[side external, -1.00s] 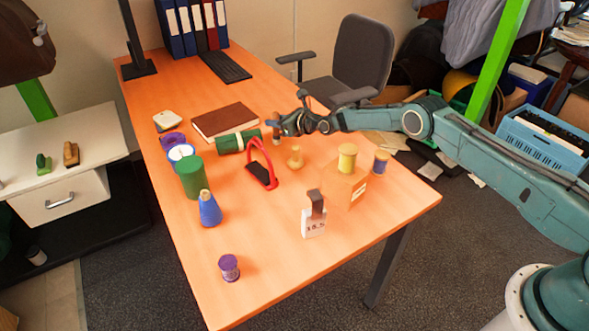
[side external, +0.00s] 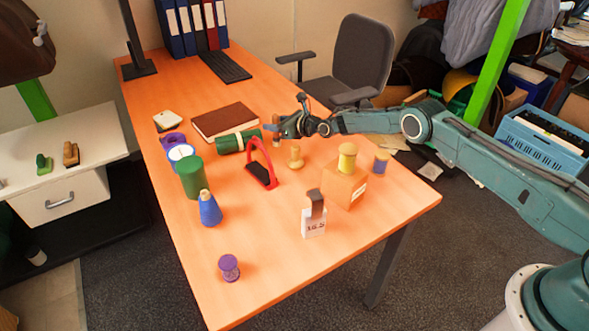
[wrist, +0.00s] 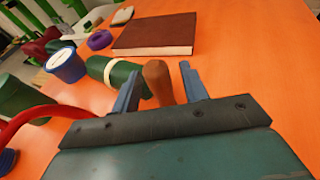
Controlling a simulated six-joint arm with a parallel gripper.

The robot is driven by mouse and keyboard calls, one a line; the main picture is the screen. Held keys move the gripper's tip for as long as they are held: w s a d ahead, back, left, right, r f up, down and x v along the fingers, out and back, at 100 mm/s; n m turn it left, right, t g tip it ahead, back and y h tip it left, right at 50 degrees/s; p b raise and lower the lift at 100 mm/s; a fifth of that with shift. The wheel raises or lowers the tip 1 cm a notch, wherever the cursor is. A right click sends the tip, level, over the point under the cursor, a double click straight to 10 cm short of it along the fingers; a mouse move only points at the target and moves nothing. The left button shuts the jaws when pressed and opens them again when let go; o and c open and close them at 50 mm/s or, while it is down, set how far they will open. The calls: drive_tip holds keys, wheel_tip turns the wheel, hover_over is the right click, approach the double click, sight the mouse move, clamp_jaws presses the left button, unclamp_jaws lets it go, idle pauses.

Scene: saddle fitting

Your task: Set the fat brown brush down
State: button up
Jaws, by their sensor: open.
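The fat brown brush (wrist: 158,82) stands upright on the orange table, its rounded brown top showing between my fingers in the wrist view. In the side view a small part of the brush (side external: 276,142) shows below my fingers. My gripper (wrist: 161,86) is open, one blue-grey finger on each side of the brush, with a visible gap at the right finger. In the side view my gripper (side external: 277,129) is low over the table. The lower part of the brush is hidden by my gripper in the wrist view.
A green roll (side external: 238,141) with a pale band lies close left of my gripper, with a brown book (side external: 224,121) behind it. The table right of the book is clear.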

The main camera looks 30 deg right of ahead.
drive_tip(key=shift+s+r, duration=0.1)
drive_tip(key=shift+r, duration=0.1)
drive_tip(key=shift+s+d, duration=0.1)
drive_tip(key=v, duration=1.1)
drive_tip(key=shift+s+r, duration=0.15)
idle(0.5)
drive_tip(key=shift+d, duration=0.1)
idle(0.5)
